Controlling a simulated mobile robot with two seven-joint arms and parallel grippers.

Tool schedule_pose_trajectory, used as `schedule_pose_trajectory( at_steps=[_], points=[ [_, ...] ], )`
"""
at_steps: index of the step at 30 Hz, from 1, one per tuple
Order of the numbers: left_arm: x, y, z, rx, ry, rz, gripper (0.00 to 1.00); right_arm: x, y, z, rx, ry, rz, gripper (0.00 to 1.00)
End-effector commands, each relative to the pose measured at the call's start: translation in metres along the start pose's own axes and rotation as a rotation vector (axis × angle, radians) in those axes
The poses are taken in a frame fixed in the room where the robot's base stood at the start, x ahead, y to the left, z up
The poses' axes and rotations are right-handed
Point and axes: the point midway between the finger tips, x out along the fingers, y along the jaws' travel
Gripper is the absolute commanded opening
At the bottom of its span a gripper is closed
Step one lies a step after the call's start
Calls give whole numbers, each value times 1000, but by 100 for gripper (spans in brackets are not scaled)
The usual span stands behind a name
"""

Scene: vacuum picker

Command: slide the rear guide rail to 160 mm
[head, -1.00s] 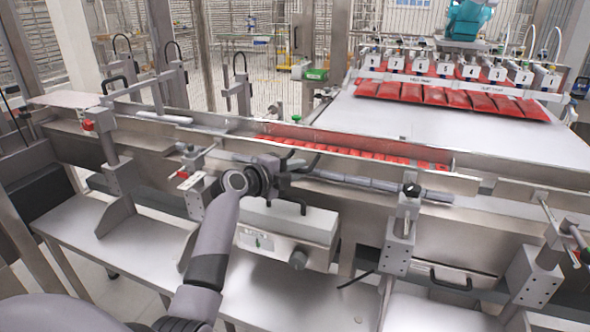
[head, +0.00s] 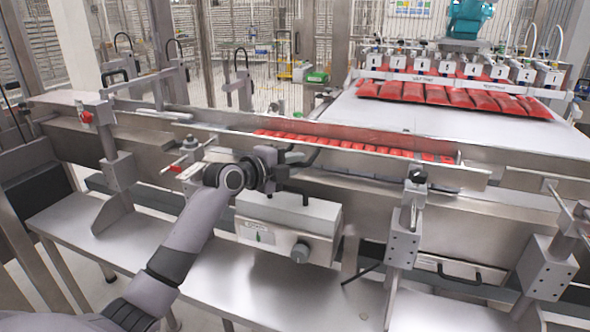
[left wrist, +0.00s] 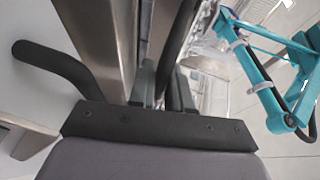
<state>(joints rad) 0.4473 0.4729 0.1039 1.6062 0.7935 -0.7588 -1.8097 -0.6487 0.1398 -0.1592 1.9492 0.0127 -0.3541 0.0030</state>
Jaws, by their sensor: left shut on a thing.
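My left gripper (head: 292,164) is at the front of the conveyor, above a white control box (head: 290,215). In the left wrist view its two dark fingers (left wrist: 165,88) are closed around a black bar (left wrist: 185,35), which looks like a handle. The steel guide rail (head: 440,174) runs lengthwise along the conveyor, right at the gripper. A row of red packs (head: 350,145) lies behind this rail, partly hidden by it. I cannot tell whether the bar is fixed to the rail, and no millimetre scale is readable. My right gripper is not in view.
Clamp posts stand in front at right (head: 404,235) and left (head: 118,175). A red-tipped clamp (head: 190,150) is just left of my wrist. A white infeed plate with red pouches (head: 440,93) is behind. A teal robot (left wrist: 275,80) shows in the wrist view.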

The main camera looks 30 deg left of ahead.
Motion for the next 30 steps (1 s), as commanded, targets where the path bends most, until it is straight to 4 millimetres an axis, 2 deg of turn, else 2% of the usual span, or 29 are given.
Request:
schedule_pose_trajectory(
  at_steps=[8,9,10,11,22,30],
  points=[
    [-2,0,0,-1,0,1,0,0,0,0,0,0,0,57],
    [-1,0,0,-2,0,2,25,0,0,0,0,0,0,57],
    [-1,0,0,-2,1,2,34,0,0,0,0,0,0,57],
    [-1,1,0,-2,1,3,39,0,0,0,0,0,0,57],
    [-4,3,0,-1,2,7,39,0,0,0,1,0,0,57],
    [-35,4,1,1,0,8,39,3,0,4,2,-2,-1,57]
  ],
)
